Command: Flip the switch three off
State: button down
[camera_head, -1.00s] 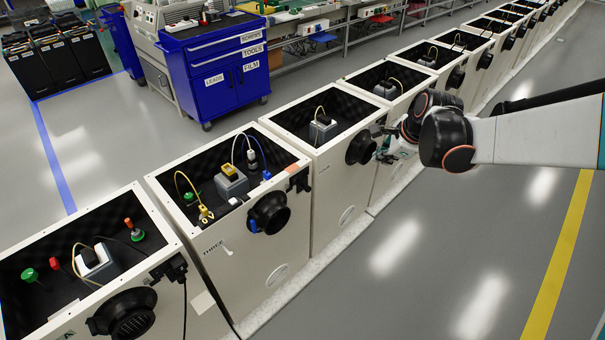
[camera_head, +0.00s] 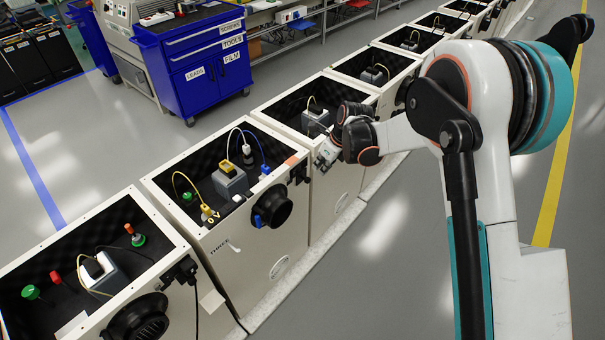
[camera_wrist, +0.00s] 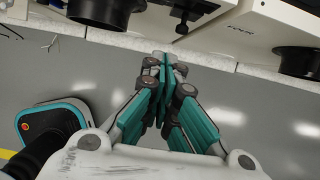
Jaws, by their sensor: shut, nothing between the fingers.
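The cabinet marked THREE (camera_head: 240,265) is an open-topped white box near the picture's middle in the head view. Its switch, a small white lever (camera_head: 233,246), sits on the front face beside the THREE label. My gripper (camera_head: 323,160) is in front of the cabinet to the right, clear of the switch and to its right. In the wrist view my gripper (camera_wrist: 165,62) has its teal fingers together with nothing between them, over the floor near the cabinet base. The switch is not clearly seen there.
A black round port (camera_head: 272,207) juts from cabinet three's front. The FOUR label (camera_wrist: 241,28) shows in the wrist view. Cabinets run in a row to the back right. A nearer cabinet (camera_head: 195,290) has a hanging black cord. The grey floor in front is open.

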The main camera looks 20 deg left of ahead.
aim_at(295, 174)
jog(key=shift+f, duration=0.1)
jog(key=w+a+f+b, duration=0.3)
jog(key=a+f+b, duration=0.1)
jog(key=a+f, duration=0.3)
jog(key=shift+f, duration=0.8)
jog(key=shift+w+a+r, duration=0.1)
jog(key=shift+a+r, duration=0.05)
jog(key=shift+a, duration=0.2)
jog(key=shift+r, duration=0.15)
jog(key=shift+r, duration=0.65)
